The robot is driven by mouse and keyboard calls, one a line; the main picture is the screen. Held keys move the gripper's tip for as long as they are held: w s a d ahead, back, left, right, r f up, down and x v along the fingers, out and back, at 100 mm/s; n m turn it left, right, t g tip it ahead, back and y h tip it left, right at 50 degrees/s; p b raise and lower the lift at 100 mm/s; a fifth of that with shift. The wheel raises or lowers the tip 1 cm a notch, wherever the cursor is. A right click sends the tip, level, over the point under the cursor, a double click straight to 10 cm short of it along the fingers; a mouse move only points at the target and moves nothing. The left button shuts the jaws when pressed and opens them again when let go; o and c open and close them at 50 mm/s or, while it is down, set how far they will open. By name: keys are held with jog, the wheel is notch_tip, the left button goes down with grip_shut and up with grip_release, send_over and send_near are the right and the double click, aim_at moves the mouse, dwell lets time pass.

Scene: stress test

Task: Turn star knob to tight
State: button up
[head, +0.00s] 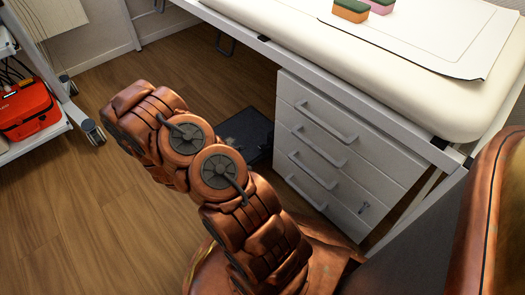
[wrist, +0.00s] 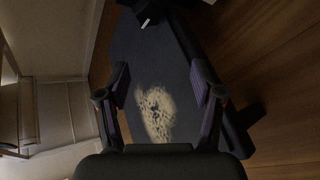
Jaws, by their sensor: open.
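I cannot make out a star knob in either view. My gripper (wrist: 160,88) is open in the wrist view, with its two dark fingers wide apart and nothing between them. Beyond the fingers is a dark flat panel (wrist: 150,58) with a pale speckled patch, which may be a patch of light. A small white piece (wrist: 145,21) shows near a dark part at the top of the wrist view; its shape is too dark to tell. In the head view my copper-coloured arm crosses the middle, and the gripper is not visible there.
A white drawer unit (head: 335,155) stands under a padded cream table (head: 420,95) at the right. Two sponges (head: 350,10) lie on top. A dark object (head: 245,132) is on the wooden floor beside the drawers. A cart (head: 60,115) with a red case (head: 25,108) is at the left.

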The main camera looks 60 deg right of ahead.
aim_at(262, 149)
jog(key=shift+s+d+f+n+h+b, duration=0.3)
jog(key=shift+s+d+n+h+b, duration=0.3)
jog(key=shift+d, duration=0.6)
jog(key=shift+s+d+f+n+h+b, duration=0.4)
jog(key=shift+d+n+b, duration=0.35)
jog(key=shift+d, duration=0.5)
jog(key=shift+s+d+f+n+h+b, duration=0.35)
jog(key=shift+s+d+n+b, duration=0.3)
jog(key=shift+d, duration=0.55)
jog(key=shift+b+x, duration=0.45)
jog(key=shift+x, duration=0.55)
jog(key=shift+w+r, duration=0.1)
jog(key=shift+r, duration=0.1)
jog(key=c, duration=1.1)
